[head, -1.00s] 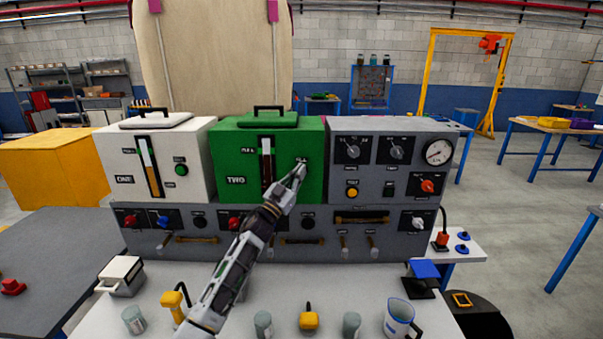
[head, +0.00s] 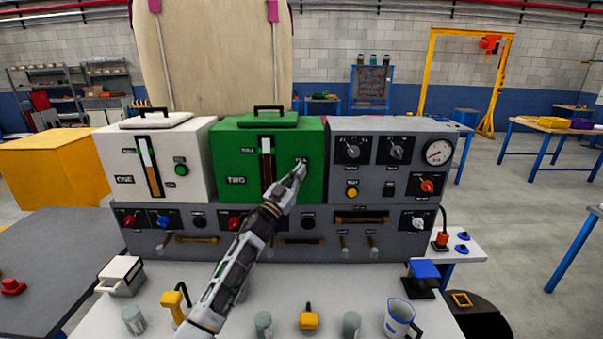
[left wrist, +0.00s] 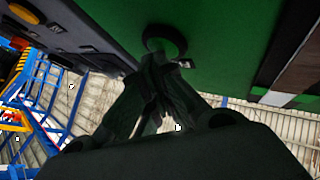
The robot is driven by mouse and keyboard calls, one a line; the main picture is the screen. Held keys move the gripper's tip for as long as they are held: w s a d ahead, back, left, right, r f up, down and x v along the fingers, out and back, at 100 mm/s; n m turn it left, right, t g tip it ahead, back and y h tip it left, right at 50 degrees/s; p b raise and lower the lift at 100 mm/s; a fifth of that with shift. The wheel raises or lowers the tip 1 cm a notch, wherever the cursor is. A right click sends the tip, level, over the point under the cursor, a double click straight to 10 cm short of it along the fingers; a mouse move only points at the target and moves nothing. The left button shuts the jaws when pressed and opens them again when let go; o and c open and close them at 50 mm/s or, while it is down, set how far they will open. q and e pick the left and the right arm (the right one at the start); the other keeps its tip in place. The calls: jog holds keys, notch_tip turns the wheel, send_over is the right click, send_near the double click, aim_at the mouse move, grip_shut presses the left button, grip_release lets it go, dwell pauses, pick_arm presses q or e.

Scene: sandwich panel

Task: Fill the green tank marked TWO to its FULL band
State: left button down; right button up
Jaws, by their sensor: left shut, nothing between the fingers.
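The green tank marked TWO (head: 228,150) stands in the middle on top of the grey panel. Its upright gauge (head: 267,172) has a white upper part and a dark brown lower part. My left gripper (head: 300,169) is shut and empty, its tips at the tank's front, right of the gauge, over the place of a small control. In the left wrist view the shut fingers (left wrist: 155,85) point at a round black-rimmed control (left wrist: 165,40) on the green face. I cannot tell whether they press it. My right gripper is not in view.
A white tank marked ONE (head: 205,155) with a green button stands left. A grey gauge box (head: 390,205) stands right. Knobs and handles line the lower panel (head: 370,240). A jug (head: 398,318) and several small items stand on the white table.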

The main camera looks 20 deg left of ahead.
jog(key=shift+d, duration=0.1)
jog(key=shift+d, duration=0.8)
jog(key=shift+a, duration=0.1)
